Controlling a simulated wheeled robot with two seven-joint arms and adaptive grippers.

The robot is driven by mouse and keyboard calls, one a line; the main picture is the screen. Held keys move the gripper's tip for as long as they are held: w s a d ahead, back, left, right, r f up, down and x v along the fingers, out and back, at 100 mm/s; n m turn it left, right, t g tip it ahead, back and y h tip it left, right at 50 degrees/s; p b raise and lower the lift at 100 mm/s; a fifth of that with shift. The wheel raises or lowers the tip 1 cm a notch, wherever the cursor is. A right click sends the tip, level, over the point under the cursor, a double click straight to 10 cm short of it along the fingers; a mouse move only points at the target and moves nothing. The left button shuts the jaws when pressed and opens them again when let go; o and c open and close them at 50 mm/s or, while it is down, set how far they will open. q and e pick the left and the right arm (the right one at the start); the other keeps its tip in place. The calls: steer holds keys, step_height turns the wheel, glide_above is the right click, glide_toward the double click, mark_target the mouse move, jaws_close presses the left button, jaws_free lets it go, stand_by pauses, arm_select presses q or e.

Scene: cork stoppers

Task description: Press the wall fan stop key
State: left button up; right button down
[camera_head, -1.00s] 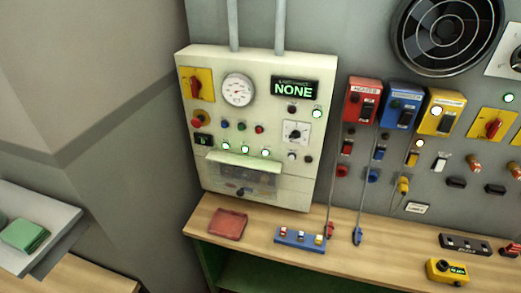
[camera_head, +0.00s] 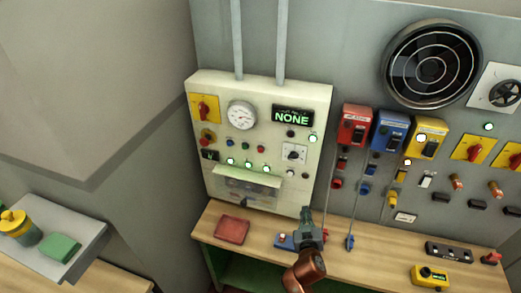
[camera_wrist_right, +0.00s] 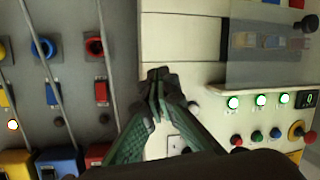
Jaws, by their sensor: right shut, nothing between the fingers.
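The round black wall fan (camera_head: 432,64) is mounted on the grey wall at the upper right of the head view. I cannot tell which key is its stop key. A cream control panel (camera_head: 322,100) carries a row of small coloured buttons (camera_head: 246,145) above lit green lamps; these buttons also show in the wrist view (camera_wrist_right: 256,136). My right gripper (camera_head: 306,213) is shut and empty, in front of the panel's lower right edge. In the wrist view its fingertips (camera_wrist_right: 158,76) are over the panel face; I cannot tell whether they touch. My left gripper is out of view.
Red (camera_head: 354,126), blue (camera_head: 390,131) and yellow (camera_head: 427,138) boxes with hanging cords are right of the panel. A clear flap (camera_head: 250,186) juts from the panel. The wooden bench (camera_head: 375,245) holds a red pad (camera_head: 232,229), a partly hidden blue block (camera_head: 284,242) and a yellow box (camera_head: 430,277).

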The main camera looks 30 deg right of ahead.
steer(key=w+a+r+t+h, duration=0.15)
steer(key=w+r+t, duration=0.25)
steer(key=r, duration=0.7)
steer(key=n+t+y, duration=0.5)
steer(key=n, duration=0.1)
glide_toward(260, 150)
step_height(260, 150, up, 3)
steer(key=s+a, duration=0.2)
steer(key=s, duration=0.1)
steer(key=w+a+n+y, duration=0.2)
steer(key=a, duration=0.1)
steer(key=w+a+y, duration=0.1)
steer(key=a, duration=0.1)
steer(key=shift+w+f+n+y+p, duration=0.2)
steer(key=shift+f+n+y+p, duration=0.05)
steer(key=shift+f+n+p, duration=0.15)
steer(key=shift+d, duration=0.1)
steer(key=w+d+b, duration=0.1)
steer(key=w+d, duration=0.4)
steer(key=d, duration=0.1)
steer(key=shift+w+d+b, duration=0.35)
steer(key=shift+b, duration=0.05)
steer(key=shift+w+d, duration=0.25)
steer(key=shift+d, duration=0.05)
